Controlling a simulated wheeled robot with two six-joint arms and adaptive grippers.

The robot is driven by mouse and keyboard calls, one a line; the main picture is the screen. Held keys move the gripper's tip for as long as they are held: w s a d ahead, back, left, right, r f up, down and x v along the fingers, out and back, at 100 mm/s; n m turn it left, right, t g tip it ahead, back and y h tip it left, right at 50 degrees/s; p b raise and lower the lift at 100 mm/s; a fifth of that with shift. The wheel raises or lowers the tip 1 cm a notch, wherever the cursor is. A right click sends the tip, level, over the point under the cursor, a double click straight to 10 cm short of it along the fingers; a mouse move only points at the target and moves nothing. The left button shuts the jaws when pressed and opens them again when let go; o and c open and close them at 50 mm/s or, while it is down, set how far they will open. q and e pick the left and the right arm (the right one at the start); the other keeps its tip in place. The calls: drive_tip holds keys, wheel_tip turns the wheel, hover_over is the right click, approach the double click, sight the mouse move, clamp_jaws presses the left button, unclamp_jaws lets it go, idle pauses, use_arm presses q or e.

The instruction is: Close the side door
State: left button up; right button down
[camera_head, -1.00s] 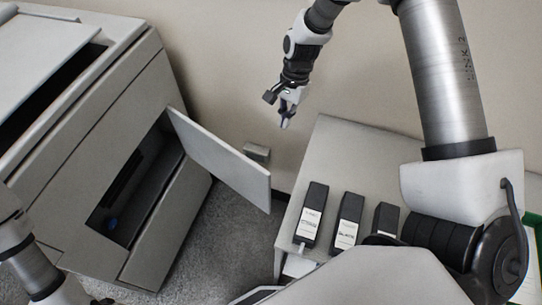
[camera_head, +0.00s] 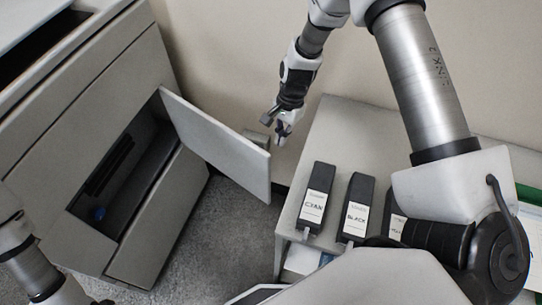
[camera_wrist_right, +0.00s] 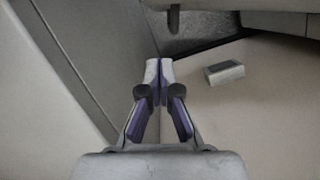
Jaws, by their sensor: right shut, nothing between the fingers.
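The side door (camera_head: 215,146) is a flat light-grey panel on the grey machine (camera_head: 110,110). It stands swung open to the right, away from the dark opening (camera_head: 120,180) in the machine's side. My right gripper (camera_head: 282,138) is shut and empty, just beyond the door's free edge and by the back wall; I see no clear contact. In the right wrist view its fingertips (camera_wrist_right: 159,72) are together. My left arm enters at the lower left, but its gripper is out of sight.
A grey cabinet (camera_head: 345,125) on the right bears several black cartridges, including cyan (camera_head: 316,198) and black (camera_head: 357,208). A small grey block (camera_head: 254,138) is on the wall behind the door; it also shows in the right wrist view (camera_wrist_right: 225,72). Grey carpet is clear between machine and cabinet.

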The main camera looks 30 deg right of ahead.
drive_tip(key=s+a+f, duration=0.2)
drive_tip(key=a+f, duration=0.1)
drive_tip(key=a, duration=0.1)
drive_tip(key=shift+a+f, duration=0.25)
drive_tip(key=shift+f, duration=0.15)
